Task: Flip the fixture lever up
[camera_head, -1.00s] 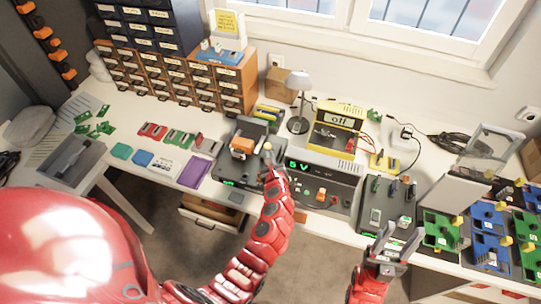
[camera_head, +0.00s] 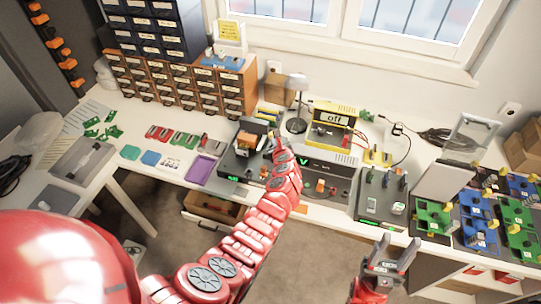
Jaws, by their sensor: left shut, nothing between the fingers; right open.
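A black fixture (camera_head: 232,160) with an orange block (camera_head: 247,141) on it stands on the white bench near the middle. My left gripper (camera_head: 274,139) is shut and empty at the right side of this fixture, close to the orange block. The gripper and red arm cover the fixture's right part, so I cannot make out the lever or whether they touch. My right gripper (camera_head: 387,250) is open and empty in front of the bench, low on the right.
A yellow meter reading "off" (camera_head: 334,119) and a lamp (camera_head: 297,100) are behind. A purple tray (camera_head: 201,169) lies left; boards (camera_head: 432,220) fill the right.

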